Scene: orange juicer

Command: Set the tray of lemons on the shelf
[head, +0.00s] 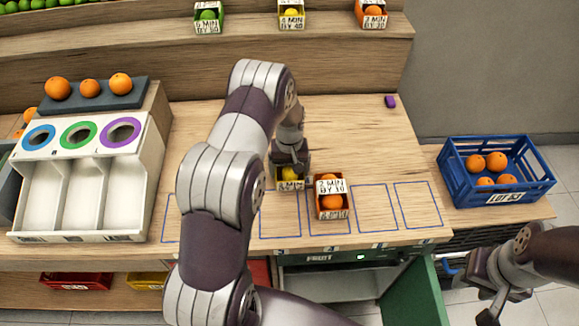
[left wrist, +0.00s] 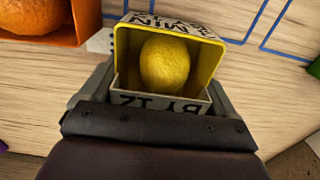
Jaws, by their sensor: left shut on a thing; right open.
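The small yellow tray (head: 281,184) stands near the outlined squares on the wooden counter, with a white label on its front. In the left wrist view the yellow tray (left wrist: 125,50) shows one lemon (left wrist: 166,64) inside. My left gripper (head: 290,166) is shut on this tray from above, its fingers at the tray's two sides. I cannot tell whether the tray touches the counter. The shelf (head: 240,42) runs across the back, above the counter. My right gripper (head: 486,306) is open and empty at the lower right, away from the tray.
An orange tray of oranges (head: 331,212) stands close right of the yellow tray. Small fruit trays, including a yellow one (head: 291,24), stand on the upper shelf. A white sorter (head: 88,190) is at left. A blue crate (head: 515,191) is at right. A green door (head: 415,295) hangs open below.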

